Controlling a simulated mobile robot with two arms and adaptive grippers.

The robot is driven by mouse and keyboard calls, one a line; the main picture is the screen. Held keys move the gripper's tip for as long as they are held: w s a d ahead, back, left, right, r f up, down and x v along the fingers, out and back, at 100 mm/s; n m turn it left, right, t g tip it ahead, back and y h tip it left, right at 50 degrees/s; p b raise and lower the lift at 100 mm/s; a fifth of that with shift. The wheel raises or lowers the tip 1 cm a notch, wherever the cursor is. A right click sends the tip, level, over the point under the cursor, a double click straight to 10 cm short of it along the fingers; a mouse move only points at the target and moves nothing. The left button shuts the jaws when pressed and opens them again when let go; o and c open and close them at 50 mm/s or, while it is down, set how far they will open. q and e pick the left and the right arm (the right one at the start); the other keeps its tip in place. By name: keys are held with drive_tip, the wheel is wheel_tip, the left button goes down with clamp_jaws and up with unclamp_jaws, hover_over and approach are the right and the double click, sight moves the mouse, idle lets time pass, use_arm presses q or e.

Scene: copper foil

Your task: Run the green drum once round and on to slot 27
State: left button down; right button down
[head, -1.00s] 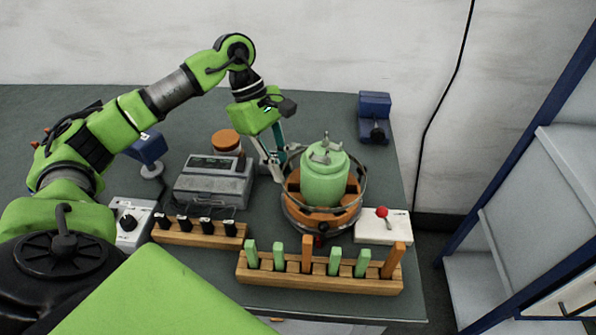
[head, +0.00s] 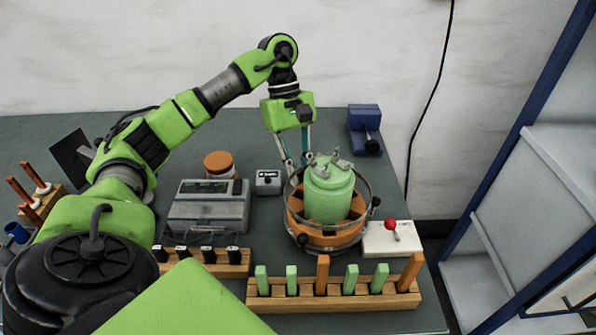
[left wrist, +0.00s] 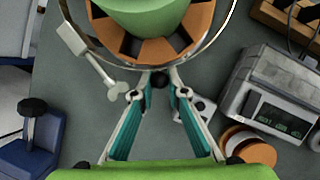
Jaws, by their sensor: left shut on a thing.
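The green drum (head: 328,194) stands upright in an orange slotted wheel (head: 312,234) with a metal ring around it. Its top carries grey metal fittings. My left gripper (head: 298,166) is at the back left rim of this assembly. In the left wrist view its fingertips (left wrist: 156,78) close together around a small black knob (left wrist: 158,81) at the ring's edge. The drum also shows at the top of that view (left wrist: 145,15), cut off by the frame. No slot numbers are readable. My right gripper is not in view.
A grey device with a display (head: 208,207) and an orange-lidded jar (head: 219,164) stand left. A wooden rack of green and orange pegs (head: 335,297) lies in front. A white box with a red-tipped lever (head: 391,240) is right. A blue device (head: 365,130) stands behind.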

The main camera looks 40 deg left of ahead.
use_arm(q)
drive_tip(key=c, duration=2.3)
unclamp_jaws()
drive_tip(key=v, duration=1.2)
